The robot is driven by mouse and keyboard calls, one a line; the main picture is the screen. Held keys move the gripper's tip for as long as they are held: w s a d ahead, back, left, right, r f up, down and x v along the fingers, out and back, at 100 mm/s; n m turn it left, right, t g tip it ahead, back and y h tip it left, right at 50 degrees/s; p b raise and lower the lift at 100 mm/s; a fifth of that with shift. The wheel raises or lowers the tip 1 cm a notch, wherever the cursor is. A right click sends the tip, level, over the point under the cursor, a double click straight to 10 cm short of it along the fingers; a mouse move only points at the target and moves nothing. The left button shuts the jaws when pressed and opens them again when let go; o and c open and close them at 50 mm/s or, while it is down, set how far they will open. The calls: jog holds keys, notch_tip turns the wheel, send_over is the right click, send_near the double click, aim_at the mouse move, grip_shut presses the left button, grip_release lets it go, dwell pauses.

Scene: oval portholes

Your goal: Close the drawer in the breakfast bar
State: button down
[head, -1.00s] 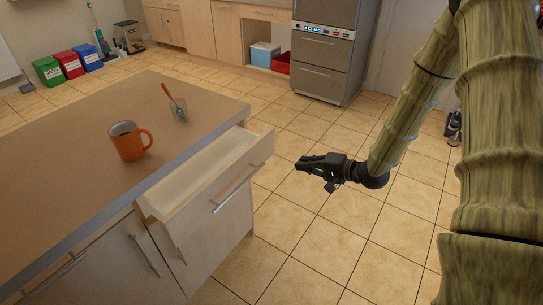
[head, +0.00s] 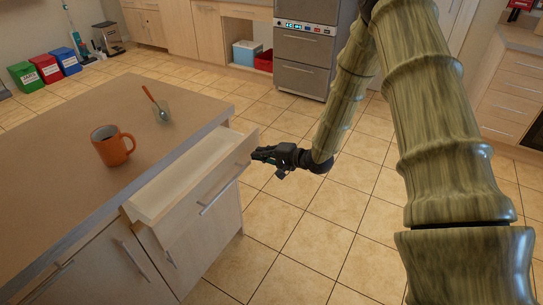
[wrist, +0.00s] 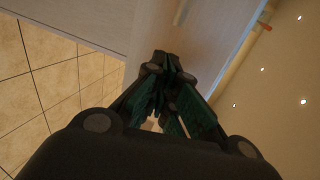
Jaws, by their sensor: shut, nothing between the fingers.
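The breakfast bar (head: 60,150) has a brown top and pale wood fronts. Its upper drawer (head: 165,193) is pulled out and looks empty inside. The drawer front has a long metal handle (head: 218,198). My gripper (head: 256,153) is shut and empty, close to the far upper corner of the drawer front. In the wrist view my gripper (wrist: 168,62) points at a pale panel, seemingly the drawer front (wrist: 215,35). The fingertips hide the spot ahead of them, so I cannot tell whether they touch it.
Tiled floor (head: 310,215) is clear right of the bar. Coloured bins (head: 46,68) and cabinets with appliances (head: 303,60) line the back.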

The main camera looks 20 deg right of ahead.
jog(key=shift+w+a, duration=0.45)
jog(key=shift+w, duration=0.25)
